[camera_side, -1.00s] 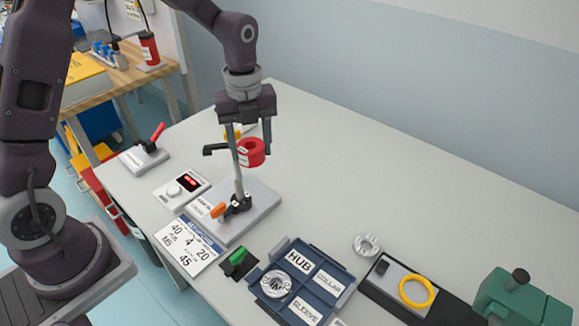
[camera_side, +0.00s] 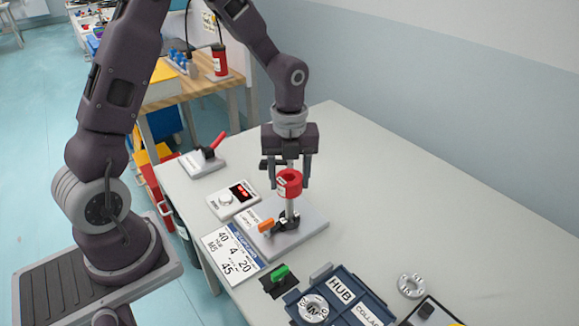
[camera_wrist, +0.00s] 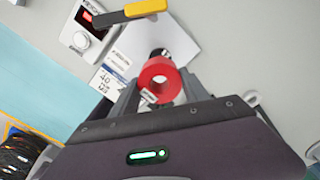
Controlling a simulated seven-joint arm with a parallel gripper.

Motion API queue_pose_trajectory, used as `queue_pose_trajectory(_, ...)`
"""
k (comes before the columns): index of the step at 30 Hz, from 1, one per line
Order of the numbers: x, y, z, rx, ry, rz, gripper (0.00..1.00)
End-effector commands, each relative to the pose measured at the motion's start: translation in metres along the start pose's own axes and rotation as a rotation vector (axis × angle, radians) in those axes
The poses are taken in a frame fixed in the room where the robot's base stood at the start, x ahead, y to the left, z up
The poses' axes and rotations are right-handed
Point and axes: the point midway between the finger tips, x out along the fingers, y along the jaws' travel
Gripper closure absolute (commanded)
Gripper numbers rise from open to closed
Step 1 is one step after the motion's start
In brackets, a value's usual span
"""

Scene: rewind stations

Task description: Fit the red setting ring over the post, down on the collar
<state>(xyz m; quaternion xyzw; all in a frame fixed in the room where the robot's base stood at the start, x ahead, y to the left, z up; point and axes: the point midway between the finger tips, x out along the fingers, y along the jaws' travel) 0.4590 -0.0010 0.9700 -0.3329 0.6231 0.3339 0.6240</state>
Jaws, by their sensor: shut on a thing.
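The red setting ring (camera_side: 289,184) is between the fingers of my gripper (camera_side: 291,187), which is shut on it. In the wrist view the ring (camera_wrist: 175,84) faces the camera with its hole showing. The grey post (camera_side: 290,208) stands upright on a light base plate (camera_side: 313,229). In the side view the ring overlaps the upper post; I cannot tell whether it is around the post or in front of it. A black clamp-like collar (camera_side: 288,222) with an orange lever (camera_side: 266,226) sits at the post's foot, well below the ring.
A dark arm with a yellow end (camera_wrist: 140,10) shows near the post in the wrist view. A display box (camera_side: 232,201), a red-lever switch (camera_side: 205,158), a printed card (camera_side: 233,252), a green-handled block (camera_side: 279,276) and a blue tray (camera_side: 345,296) surround the plate.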

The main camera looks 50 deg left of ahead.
Motion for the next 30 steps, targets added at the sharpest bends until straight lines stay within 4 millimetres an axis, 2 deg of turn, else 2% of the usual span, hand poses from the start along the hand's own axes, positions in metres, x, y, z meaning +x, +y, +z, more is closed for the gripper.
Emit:
queue_pose_trajectory(6, 0.0085, -0.0001, -0.0005, 0.0, 0.001, -0.001, 0.91)
queue_pose_trajectory(30, 0.0084, -0.0003, -0.0005, 0.0, 0.0, -0.001, 0.91)
